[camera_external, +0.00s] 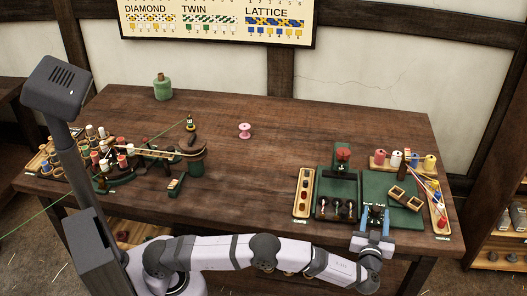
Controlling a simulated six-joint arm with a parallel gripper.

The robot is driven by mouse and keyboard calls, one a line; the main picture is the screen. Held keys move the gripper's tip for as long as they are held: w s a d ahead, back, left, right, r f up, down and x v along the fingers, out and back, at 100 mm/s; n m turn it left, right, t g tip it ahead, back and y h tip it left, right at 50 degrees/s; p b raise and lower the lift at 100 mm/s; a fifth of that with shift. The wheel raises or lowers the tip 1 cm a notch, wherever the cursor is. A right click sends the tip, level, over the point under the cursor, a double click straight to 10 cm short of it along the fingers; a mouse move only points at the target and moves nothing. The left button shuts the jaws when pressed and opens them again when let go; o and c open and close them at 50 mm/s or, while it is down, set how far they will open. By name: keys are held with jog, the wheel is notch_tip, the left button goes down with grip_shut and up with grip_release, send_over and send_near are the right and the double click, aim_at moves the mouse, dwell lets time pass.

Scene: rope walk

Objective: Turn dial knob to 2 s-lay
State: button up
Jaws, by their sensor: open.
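A dark green station (343,183) stands at the right front of the table. I cannot tell which of these is the dial knob, and no dial marking or pointer is readable at this size. My gripper (376,212) is open and empty, with blue parts on both sides. It is over the station's front edge, just right of the dark row.
Wooden trays (302,193) flank the station, and spools (430,162) stand at its back right. Two small wooden frames (397,192) lie right of my gripper. A spool rack (107,160) crowds the left side.

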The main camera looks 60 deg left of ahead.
jog(key=shift+v, duration=1.9)
jog(key=shift+a, duration=0.15)
jog(key=shift+n+y, duration=0.3)
jog(key=shift+n, duration=0.3)
jog(key=r, duration=0.1)
jog(key=a+r, duration=0.1)
jog(key=r, duration=0.2)
jog(key=shift+w+a+r+b, duration=0.3)
jog(key=shift+a+r+b, duration=0.05)
notch_tip(320, 180, up, 2)
jog(key=a, duration=0.2)
jog(key=m+t+h, duration=0.3)
jog(key=m+h, duration=0.2)
jog(key=m, duration=0.1)
send_near(375, 213)
jog(key=w+a, duration=0.2)
jog(key=w, duration=0.1)
jog(key=shift+w+a+r, duration=0.25)
jog(key=shift+r, duration=0.15)
jog(key=shift+w+d+f+n, duration=0.15)
jog(key=shift+d+n, duration=0.15)
jog(key=shift+d, duration=0.05)
jog(key=shift+x, duration=3.7)
